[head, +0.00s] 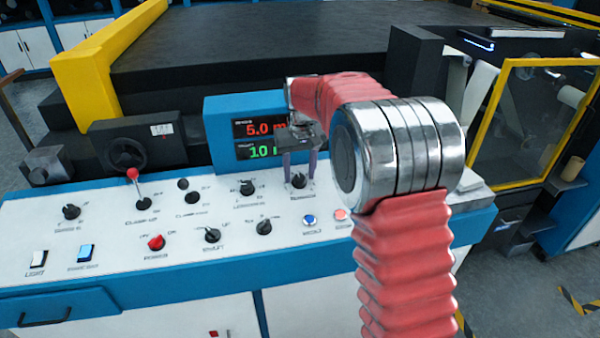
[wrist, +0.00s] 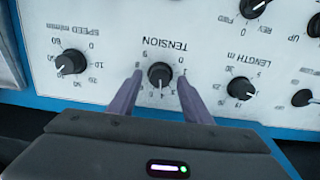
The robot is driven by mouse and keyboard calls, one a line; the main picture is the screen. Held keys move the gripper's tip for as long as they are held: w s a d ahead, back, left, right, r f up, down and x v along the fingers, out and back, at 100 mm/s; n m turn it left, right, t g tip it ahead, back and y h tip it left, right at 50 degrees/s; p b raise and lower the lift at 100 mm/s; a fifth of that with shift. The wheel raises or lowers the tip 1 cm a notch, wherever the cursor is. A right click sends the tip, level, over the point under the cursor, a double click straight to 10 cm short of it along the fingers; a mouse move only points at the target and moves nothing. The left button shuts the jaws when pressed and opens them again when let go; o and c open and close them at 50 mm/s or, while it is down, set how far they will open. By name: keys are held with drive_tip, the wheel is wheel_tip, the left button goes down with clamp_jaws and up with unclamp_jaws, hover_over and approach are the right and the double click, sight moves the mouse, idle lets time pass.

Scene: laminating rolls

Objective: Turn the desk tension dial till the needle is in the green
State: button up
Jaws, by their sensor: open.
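The tension dial (wrist: 160,75) is a round black knob on the white panel, with TENSION and its scale numbers appearing upside down in the wrist view. In the head view the dial (head: 299,181) sits below the display box. My gripper (wrist: 160,82) is open, with one purple-grey finger on each side of the knob. Small gaps seem to show between the fingers and knob. In the head view my gripper (head: 299,168) points down over the dial. The knob's exact setting is hard to read. I cannot make out a needle or green band.
The length dial (wrist: 243,88) and speed dial (wrist: 70,62) flank the tension dial. A blue display box (head: 222,140) stands close behind my gripper. A red-knobbed lever (head: 133,176) stands farther left. Blue (head: 309,220) and red (head: 341,214) buttons lie in front of the dial.

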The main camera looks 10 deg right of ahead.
wheel_tip(320, 180, up, 13)
drive_tip(key=s, duration=0.1)
drive_tip(key=shift+s+r, duration=0.15)
drive_tip(key=shift+s, duration=0.2)
idle(0.3)
approach(301, 180)
drive_tip(key=s, duration=0.3)
drive_tip(key=s+t, duration=0.4)
drive_tip(key=s, duration=2.7)
